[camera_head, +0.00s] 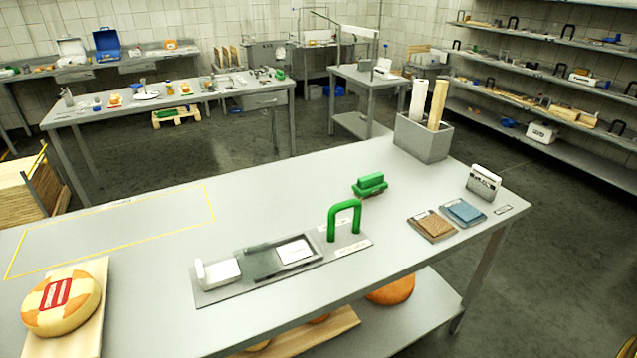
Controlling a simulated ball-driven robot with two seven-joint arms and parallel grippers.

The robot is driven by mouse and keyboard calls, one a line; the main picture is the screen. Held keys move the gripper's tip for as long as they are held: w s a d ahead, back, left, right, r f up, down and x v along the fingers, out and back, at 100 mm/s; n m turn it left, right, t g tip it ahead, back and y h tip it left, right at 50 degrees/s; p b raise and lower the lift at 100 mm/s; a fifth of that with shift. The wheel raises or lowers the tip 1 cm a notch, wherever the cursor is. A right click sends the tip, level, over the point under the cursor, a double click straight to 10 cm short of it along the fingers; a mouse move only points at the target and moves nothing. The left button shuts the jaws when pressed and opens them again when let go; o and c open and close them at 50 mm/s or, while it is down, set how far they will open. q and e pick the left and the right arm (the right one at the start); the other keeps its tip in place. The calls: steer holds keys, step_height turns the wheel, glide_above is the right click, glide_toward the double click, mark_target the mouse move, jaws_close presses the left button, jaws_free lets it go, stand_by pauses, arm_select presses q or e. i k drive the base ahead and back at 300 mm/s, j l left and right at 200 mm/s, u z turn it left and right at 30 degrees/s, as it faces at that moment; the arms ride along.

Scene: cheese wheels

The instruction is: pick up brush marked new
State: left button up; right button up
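A green block-shaped brush (370,182) with a darker brown underside lies on the grey table (270,205), right of the middle. I cannot read any "new" marking on it. In front of it a grey tray (222,291) holds a white block at its left end, a dark green pad and a white piece. A green arch-shaped handle (345,207) stands upright at the tray's right end, beside a small label too small to read. Neither of my grippers is in view.
A cheese wheel (62,300) sits on a board at front left. A brown pad (432,225), a blue pad (463,212) and a metal holder (484,182) are at the right. A grey bin (423,140) with rolls stands behind. Yellow tape outlines free table at left.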

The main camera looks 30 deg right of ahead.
mark_target(368, 186)
steer(key=l+u, duration=0.3)
steer(key=l, duration=0.15)
steer(key=k+l+u, duration=0.25)
steer(key=l, duration=0.15)
steer(key=l+u, duration=0.3)
steer(key=l, duration=0.15)
steer(key=k+l+u, duration=0.25)
steer(key=l, duration=0.15)
